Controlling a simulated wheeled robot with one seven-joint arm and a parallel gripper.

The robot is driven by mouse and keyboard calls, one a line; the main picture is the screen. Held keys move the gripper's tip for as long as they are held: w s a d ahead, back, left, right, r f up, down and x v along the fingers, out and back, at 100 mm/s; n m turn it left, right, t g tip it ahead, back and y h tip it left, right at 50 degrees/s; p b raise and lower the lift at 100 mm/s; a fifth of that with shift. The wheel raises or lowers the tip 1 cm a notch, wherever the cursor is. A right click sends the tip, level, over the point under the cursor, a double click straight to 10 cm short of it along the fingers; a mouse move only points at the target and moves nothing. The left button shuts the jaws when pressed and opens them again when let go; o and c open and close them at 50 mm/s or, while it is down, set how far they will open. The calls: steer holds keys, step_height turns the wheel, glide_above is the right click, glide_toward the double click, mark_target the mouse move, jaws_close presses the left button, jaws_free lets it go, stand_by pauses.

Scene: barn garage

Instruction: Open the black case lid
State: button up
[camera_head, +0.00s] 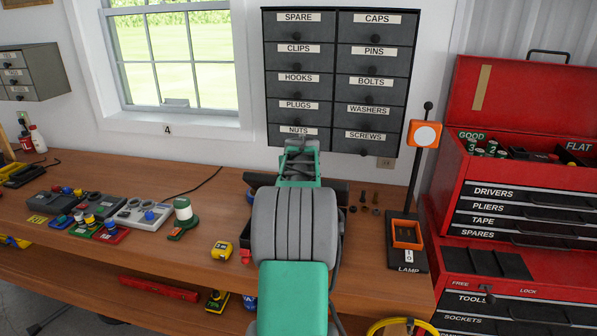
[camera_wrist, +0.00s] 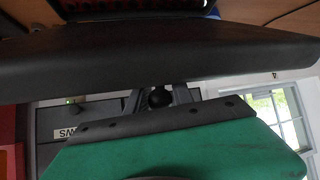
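The black case (camera_head: 341,190) lies on the workbench near the wall, mostly hidden behind my arm. In the wrist view its dark lid (camera_wrist: 150,55) crosses the picture as a wide slab, and a strip of red interior (camera_wrist: 145,8) shows beyond the slab, so the lid looks raised; its angle is unclear. My gripper (camera_head: 299,146) is over the case in front of the drawers. In the wrist view its two fingers (camera_wrist: 158,98) are apart, with their ends at the lid's edge; contact is unclear. A dark round knob shows between them, probably a drawer's.
A drawer cabinet (camera_head: 338,80) hangs behind my gripper. A lamp (camera_head: 409,258) and red tool chest (camera_head: 520,190) stand right. Left are a green-and-white spool (camera_head: 184,212), a yellow tape measure (camera_head: 221,251) and control boxes (camera_head: 140,214). The front-left bench (camera_head: 110,255) has bare room.

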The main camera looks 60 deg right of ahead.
steer(key=o, duration=0.4)
steer(key=shift+c, duration=0.2)
steer(key=b+v, duration=0.2)
steer(key=v, duration=0.5)
steer(key=shift+s+a+r, duration=0.15)
steer(key=shift+s+r, duration=0.1)
